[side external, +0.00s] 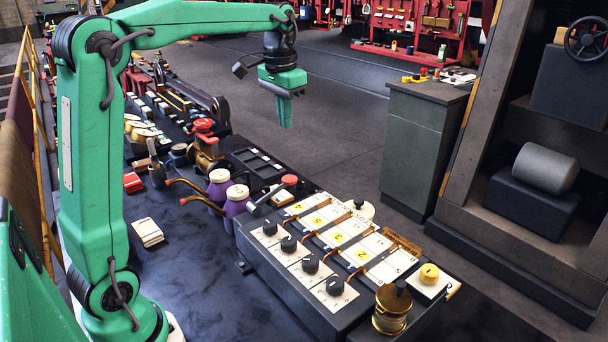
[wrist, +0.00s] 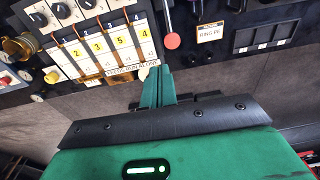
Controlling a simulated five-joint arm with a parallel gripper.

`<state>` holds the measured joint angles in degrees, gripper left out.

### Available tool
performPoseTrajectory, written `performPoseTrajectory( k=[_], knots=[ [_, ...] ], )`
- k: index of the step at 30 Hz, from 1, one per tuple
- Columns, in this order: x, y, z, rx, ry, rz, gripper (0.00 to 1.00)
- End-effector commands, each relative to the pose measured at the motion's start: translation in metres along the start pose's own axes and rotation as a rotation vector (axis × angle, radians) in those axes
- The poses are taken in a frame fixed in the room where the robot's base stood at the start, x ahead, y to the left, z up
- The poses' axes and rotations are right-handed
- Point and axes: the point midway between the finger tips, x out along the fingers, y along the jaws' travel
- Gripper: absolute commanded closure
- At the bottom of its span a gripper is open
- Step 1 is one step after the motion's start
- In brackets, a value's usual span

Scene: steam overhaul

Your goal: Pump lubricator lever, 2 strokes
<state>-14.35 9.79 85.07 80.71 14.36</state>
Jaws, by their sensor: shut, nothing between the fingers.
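The lubricator (side external: 290,291) is a dark box with black knobs and numbered pale plates on top, standing at the bench's front right. Its lever (side external: 266,196) is a grey rod at the box's far left end, tilted up to a red ball knob (side external: 290,180). In the wrist view the red ball (wrist: 172,41) hangs on its rod at top centre, just beyond my fingertips. My gripper (side external: 286,126) is shut and empty, pointing down, well above the lever and apart from it. The green fingers (wrist: 157,74) are together in the wrist view.
Two purple oil cans (side external: 236,206) with white caps stand left of the lubricator. A brass valve with a red handwheel (side external: 203,126) is behind them. A brass cup (side external: 391,309) stands at the right end. A grey cabinet (side external: 425,140) is beyond the bench. The air around my gripper is clear.

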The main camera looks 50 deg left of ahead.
Motion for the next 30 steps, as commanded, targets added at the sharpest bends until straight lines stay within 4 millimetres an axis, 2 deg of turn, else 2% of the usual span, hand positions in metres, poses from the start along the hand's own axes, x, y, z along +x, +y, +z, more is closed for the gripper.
performPoseTrajectory(
  k=[6, 12, 30],
  knots=[
    [0.011, -0.020, -0.021, -0.001, -0.049, 0.012, 1.00],
    [0.016, -0.030, -0.029, -0.001, -0.070, 0.018, 1.00],
    [0.020, -0.031, -0.030, 0.000, -0.075, 0.019, 1.00]
  ],
)
